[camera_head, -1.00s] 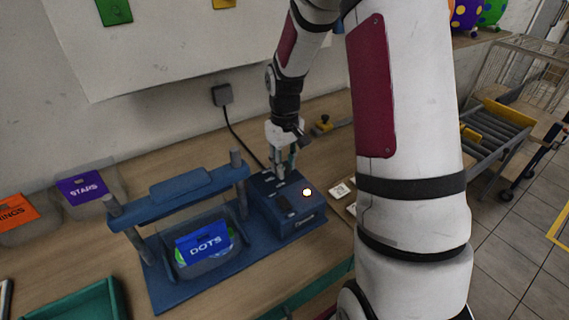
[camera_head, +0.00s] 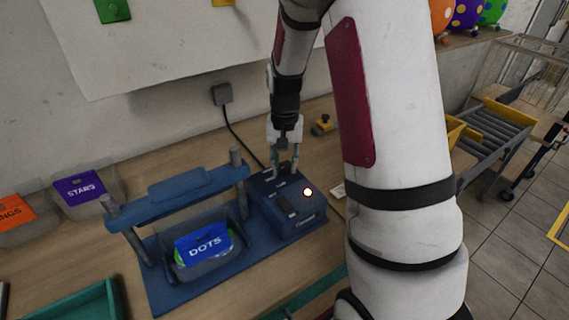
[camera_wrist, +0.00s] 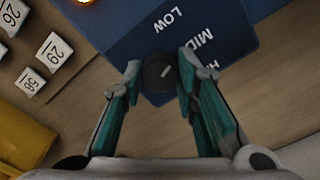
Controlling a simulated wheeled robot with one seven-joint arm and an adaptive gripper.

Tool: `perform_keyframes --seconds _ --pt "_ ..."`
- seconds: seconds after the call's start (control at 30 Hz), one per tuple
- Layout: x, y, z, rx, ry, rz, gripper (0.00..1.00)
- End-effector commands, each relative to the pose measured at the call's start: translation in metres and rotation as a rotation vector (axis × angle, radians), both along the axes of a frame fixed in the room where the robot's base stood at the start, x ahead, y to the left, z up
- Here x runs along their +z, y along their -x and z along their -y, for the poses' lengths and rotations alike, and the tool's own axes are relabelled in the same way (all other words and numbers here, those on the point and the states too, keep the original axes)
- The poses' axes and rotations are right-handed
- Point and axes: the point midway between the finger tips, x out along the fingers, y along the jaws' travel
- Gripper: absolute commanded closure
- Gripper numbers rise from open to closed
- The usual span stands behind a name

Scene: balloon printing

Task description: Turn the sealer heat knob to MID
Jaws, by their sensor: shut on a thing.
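The blue sealer (camera_head: 309,229) stands on the table with its control box on the right and a lit round light (camera_head: 307,192). In the wrist view the dark round knob (camera_wrist: 157,86) sits on the sealer's blue top (camera_wrist: 140,45), beside the white words LOW, MID and HI. HI is partly hidden by a finger. A short pale mark on the knob slants toward the upper right, roughly toward MID. My gripper (camera_wrist: 160,72) is shut on the knob, one finger on each side. In the head view my gripper (camera_head: 284,172) reaches down onto the box's back edge and hides the knob.
A DOTS pack (camera_head: 206,245) sits in the sealer's press frame. STARS (camera_head: 80,188) and orange-labelled (camera_head: 12,213) bins stand at the left. A green tray (camera_head: 85,303) is at the front left. Small numbered tiles (camera_wrist: 54,50) and a yellow thing (camera_wrist: 22,135) lie near the box.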

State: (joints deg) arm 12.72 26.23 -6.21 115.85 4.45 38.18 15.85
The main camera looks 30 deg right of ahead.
Motion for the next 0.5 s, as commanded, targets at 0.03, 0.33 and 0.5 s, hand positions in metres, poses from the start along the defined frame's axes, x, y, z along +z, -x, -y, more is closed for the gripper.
perform_keyframes --seconds 0.03,0.33,0.5 --pt "0.0003 -0.0007 -0.0004 -0.038 0.001 0.002 1.0" --pt "0.0004 -0.0008 0.0 -0.229 0.001 0.001 1.0" --pt "0.0004 -0.001 -0.0003 -0.291 0.001 0.002 1.0"
